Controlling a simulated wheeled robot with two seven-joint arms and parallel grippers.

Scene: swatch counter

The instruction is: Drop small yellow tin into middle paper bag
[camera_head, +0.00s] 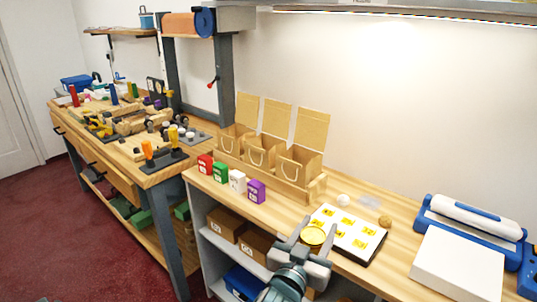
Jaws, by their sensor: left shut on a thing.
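A small yellow tin (313,236) is held between the fingers of my left gripper (308,245), above the counter's front edge at lower centre. The gripper is shut on it and hides part of it. Three open brown paper bags stand in a row in a wooden holder (253,179) at the back of the counter. The middle paper bag (260,156) stands between the left bag (235,137) and the right bag (297,166). The gripper is in front and to the right of the bags, apart from them. My right gripper is not in view.
A white sheet with yellow swatches (352,226) lies right of the tin. A blue and white machine (470,225) stands at far right.

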